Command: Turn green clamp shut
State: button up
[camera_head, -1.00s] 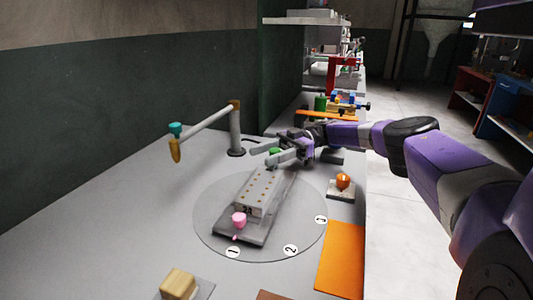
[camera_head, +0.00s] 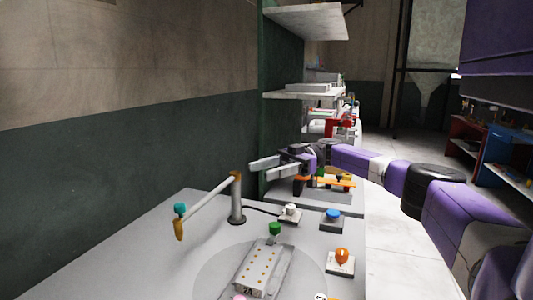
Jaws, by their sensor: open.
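Whether the clamp is turned shut cannot be told at this size. My gripper (camera_head: 256,169) is open and empty. It shows above and beyond the green clamp in the picture, apart from it, with its fingers pointing left. A pink clamp (camera_head: 240,298) is just visible at the bottom edge, mostly cut off.
The block lies on a round plate (camera_head: 211,272). A jointed nozzle arm (camera_head: 237,200) stands to the left. A white button (camera_head: 290,211), a blue button (camera_head: 333,215) and an orange knob (camera_head: 342,256) sit to the right. The left tabletop is clear.

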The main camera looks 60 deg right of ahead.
notch_tip(320, 180, up, 2)
jog(key=shift+r, duration=0.2)
dwell(0.6)
